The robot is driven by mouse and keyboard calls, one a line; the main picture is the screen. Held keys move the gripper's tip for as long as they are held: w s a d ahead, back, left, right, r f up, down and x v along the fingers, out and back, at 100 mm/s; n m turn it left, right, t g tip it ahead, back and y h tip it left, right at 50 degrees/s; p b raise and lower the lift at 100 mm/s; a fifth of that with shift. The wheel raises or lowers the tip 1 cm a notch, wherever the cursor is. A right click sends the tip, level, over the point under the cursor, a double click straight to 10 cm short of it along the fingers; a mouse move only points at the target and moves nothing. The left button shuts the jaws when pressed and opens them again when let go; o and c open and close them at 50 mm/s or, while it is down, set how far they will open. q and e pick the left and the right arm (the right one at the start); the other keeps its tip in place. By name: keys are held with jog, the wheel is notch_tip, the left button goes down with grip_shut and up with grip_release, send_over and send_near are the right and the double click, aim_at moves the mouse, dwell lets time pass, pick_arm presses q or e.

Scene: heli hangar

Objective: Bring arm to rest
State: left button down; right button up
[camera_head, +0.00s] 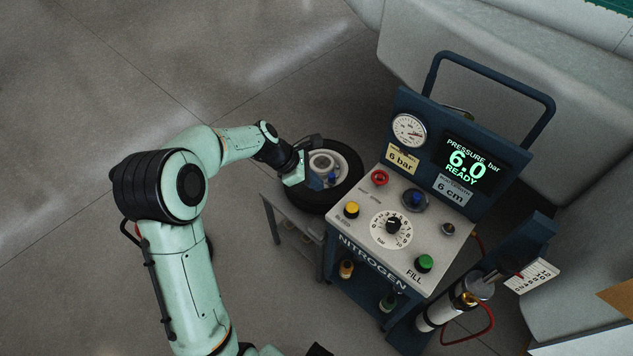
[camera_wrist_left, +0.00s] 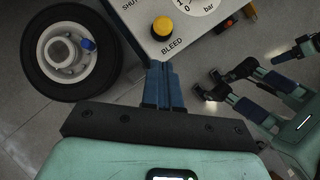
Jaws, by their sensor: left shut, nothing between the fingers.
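My left arm comes in from the left in the head view. Its gripper (camera_head: 318,181) is over the near left side of the wheel, by the cart's left edge. In the left wrist view the blue fingers of the left gripper (camera_wrist_left: 164,84) are together and empty, in front of the cart panel's lower edge. They are apart from the wheel. Teal, black and blue parts of my own body show at the right of the left wrist view. I cannot make out the right gripper's fingers there.
The wheel (camera_head: 347,164) lies on a small grey stand (camera_head: 272,214). The nitrogen cart (camera_head: 372,258) stands beside it; its display reads 6.0 bar, READY. A gas cylinder (camera_head: 437,315) and red hose are at its right. A large pale body is behind. The floor at left is clear.

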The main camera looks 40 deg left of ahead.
pick_arm(q)
jog(key=s+d+f+m+g, duration=0.1)
jog(key=s+d+f+m, duration=0.25)
jog(key=f, duration=0.35)
jog(key=s+d+f+m+g+y, duration=0.1)
jog(key=s+d+f+m+g, duration=0.2)
jog(key=f, duration=0.5)
jog(key=s+d+f+m, duration=0.3)
jog(key=s+f, duration=0.1)
jog(key=f, duration=0.3)
jog(key=s+d+f+m, duration=0.4)
jog(key=s+d+m, duration=0.1)
jog(key=s, duration=0.3)
jog(key=s+d+f+m+g, duration=0.1)
jog(key=s+d+f+m, duration=0.2)
jog(key=s+d+m, duration=0.3)
jog(key=shift+s+f+m+g+y+p, duration=0.3)
jog(key=shift+s+f+m+p, duration=0.15)
jog(key=shift+s+m, duration=0.5)
